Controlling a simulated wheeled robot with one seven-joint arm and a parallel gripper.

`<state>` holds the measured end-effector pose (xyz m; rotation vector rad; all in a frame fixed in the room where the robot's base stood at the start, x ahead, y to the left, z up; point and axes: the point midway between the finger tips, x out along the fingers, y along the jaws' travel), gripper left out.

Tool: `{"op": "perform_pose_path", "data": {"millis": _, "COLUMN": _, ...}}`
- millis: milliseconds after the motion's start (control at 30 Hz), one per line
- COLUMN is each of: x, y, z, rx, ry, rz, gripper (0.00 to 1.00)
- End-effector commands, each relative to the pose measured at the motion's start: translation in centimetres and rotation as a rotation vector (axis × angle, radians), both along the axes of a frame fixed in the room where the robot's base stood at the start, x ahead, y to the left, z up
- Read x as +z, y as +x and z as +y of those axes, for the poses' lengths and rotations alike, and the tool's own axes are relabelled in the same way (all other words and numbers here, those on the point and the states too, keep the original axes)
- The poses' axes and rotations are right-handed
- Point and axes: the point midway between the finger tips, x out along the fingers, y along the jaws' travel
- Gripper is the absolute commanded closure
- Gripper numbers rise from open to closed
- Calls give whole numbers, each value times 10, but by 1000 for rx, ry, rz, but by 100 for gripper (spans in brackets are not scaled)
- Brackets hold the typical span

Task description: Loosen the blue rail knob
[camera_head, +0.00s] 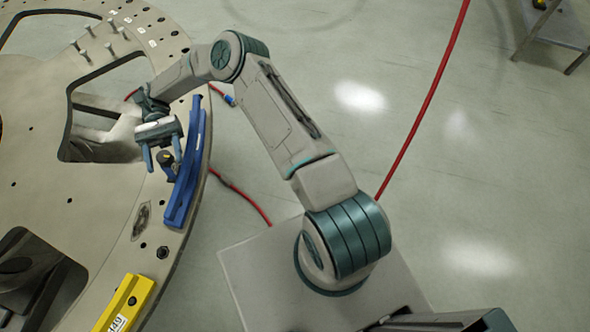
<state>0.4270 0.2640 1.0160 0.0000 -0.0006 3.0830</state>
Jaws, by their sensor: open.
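The blue rail (187,185) lies along the right edge of the turret plate (100,208). A small dark knob (166,159) shows at the rail's left side, with a bit of blue (170,175) below it. My gripper (163,165) is over the plate just left of the rail, with its two fingers pointing down the picture. The fingers are apart, one on each side of the dark knob. I cannot tell whether either finger touches the knob. The gripper body hides part of the plate behind it.
A yellow rail (125,304) with a white label lies on the plate's lower edge. Several upright pins (98,42) stand at the top left. The plate has large cut-out openings. A red hose (428,105) crosses the floor. A metal table (556,27) stands at the top right.

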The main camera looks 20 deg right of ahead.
Motion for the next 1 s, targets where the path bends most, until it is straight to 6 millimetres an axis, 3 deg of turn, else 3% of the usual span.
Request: {"op": "perform_pose_path", "data": {"millis": 1000, "x": -6, "y": -1, "z": -1, "rx": -352, "ry": -2, "rz": -3, "gripper": 46}}
